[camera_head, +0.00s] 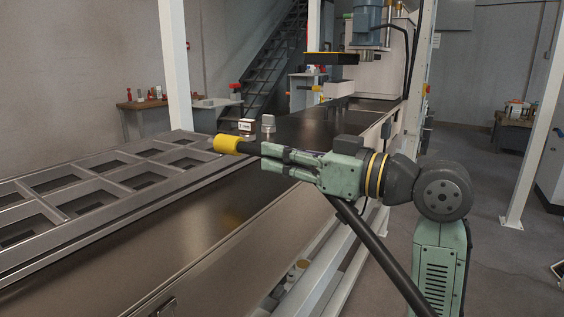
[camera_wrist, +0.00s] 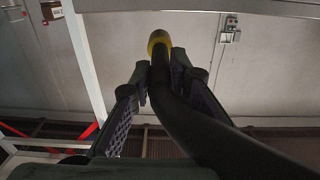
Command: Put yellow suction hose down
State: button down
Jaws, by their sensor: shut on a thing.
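The yellow suction hose shows in the head view as a yellow end piece (camera_head: 227,144) on a black hose (camera_head: 372,246). My gripper (camera_head: 262,156) is shut on the hose just behind the yellow end. The yellow end points left, above the dark metal tank deck. The black hose runs back under my arm and down to the lower right. In the wrist view the yellow end (camera_wrist: 159,41) lies beyond my fingertips (camera_wrist: 153,80), and the black hose passes between the fingers. The hose looks held above the deck; the exact gap is unclear.
A grey metal grid frame (camera_head: 65,209) lies on the left of the dark deck (camera_head: 185,240). A small white labelled box (camera_head: 246,126) and a grey fitting (camera_head: 268,121) stand behind my gripper. A white post (camera_head: 174,65) rises behind the grid. The near deck is bare.

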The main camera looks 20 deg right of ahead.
notch_tip(320, 180, down, 2)
jog(key=shift+f, duration=0.1)
jog(key=shift+f+b, duration=0.4)
jog(key=shift+f, duration=0.1)
jog(key=c, duration=1.5)
grip_release()
jog(key=shift+c, duration=0.2)
